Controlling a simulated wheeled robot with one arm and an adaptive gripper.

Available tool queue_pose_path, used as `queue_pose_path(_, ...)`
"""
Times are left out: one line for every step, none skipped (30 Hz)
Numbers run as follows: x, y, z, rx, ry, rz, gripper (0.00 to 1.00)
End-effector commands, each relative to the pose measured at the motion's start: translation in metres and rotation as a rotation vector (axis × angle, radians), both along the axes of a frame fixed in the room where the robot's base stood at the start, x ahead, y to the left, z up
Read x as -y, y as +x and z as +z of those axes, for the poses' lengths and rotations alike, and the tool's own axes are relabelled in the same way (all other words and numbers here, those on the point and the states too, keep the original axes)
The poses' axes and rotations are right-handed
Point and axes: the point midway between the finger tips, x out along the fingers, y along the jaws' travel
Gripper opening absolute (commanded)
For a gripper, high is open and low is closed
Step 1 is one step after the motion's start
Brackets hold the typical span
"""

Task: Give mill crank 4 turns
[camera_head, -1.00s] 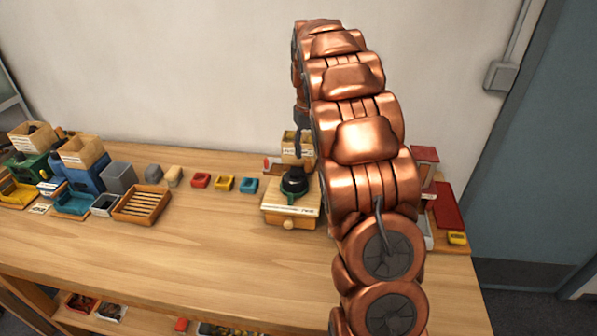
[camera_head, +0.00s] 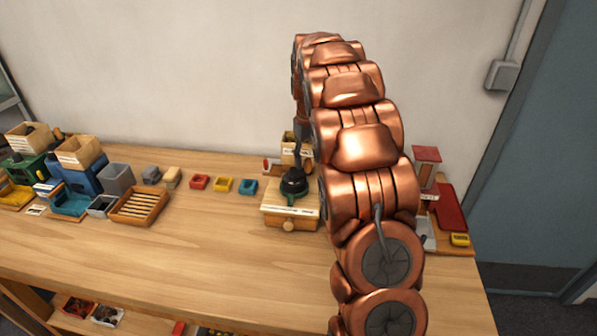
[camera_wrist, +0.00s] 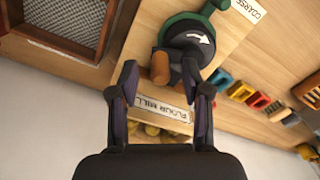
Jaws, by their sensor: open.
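The flour mill (camera_head: 290,208) is a light wooden box with a round knob on its front and a dark top with a green rim, standing on the table. In the wrist view its dark round top (camera_wrist: 190,40) carries a white arrow, and a brown crank handle (camera_wrist: 160,68) stands at its edge. A "FLOUR MILL" label (camera_wrist: 163,109) lies between my fingers. My gripper (camera_wrist: 165,80) is open, fingers pointing at the mill top, with the crank handle near the left fingertip. I cannot tell whether they touch. In the head view my arm hides part of the mill's surroundings.
Small red, yellow and blue trays (camera_head: 222,185) sit left of the mill. A slatted wooden tray (camera_head: 139,206) and several bins are farther left. A red board (camera_head: 451,206) and yellow box (camera_head: 460,240) are at the right. The front table is clear.

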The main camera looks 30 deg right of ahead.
Motion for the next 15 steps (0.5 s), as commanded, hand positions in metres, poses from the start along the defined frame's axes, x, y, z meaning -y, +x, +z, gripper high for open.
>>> queue_pose_path(0.0, 0.0, -0.002, -0.001, 0.0, 0.0, 0.48)
queue_pose_path(0.0, 0.0, -0.002, -0.001, 0.0, 0.0, 0.48)
queue_pose_path(0.0, 0.0, -0.004, -0.001, 0.0, 0.0, 0.48)
queue_pose_path(0.0, 0.0, -0.005, -0.001, 0.0, 0.0, 0.48)
queue_pose_path(0.0, 0.0, -0.006, -0.001, 0.0, 0.0, 0.48)
queue_pose_path(0.0, 0.0, -0.007, -0.001, 0.0, 0.0, 0.48)
queue_pose_path(0.0, 0.0, -0.008, -0.001, 0.0, 0.0, 0.48)
queue_pose_path(0.0, 0.0, -0.009, -0.002, 0.0, 0.0, 0.48)
queue_pose_path(0.0, 0.0, -0.01, -0.002, 0.0, 0.0, 0.48)
queue_pose_path(0.0, 0.0, -0.011, -0.002, 0.0, 0.0, 0.48)
queue_pose_path(0.0, 0.0, -0.012, -0.002, 0.0, 0.0, 0.48)
queue_pose_path(0.0, 0.0, -0.014, -0.002, 0.0, 0.0, 0.48)
queue_pose_path(0.0, 0.0, -0.015, -0.002, 0.0, 0.0, 0.48)
queue_pose_path(0.0, 0.0, -0.015, -0.001, 0.0, 0.0, 0.48)
queue_pose_path(0.0, 0.0, -0.017, -0.001, 0.0, 0.0, 0.48)
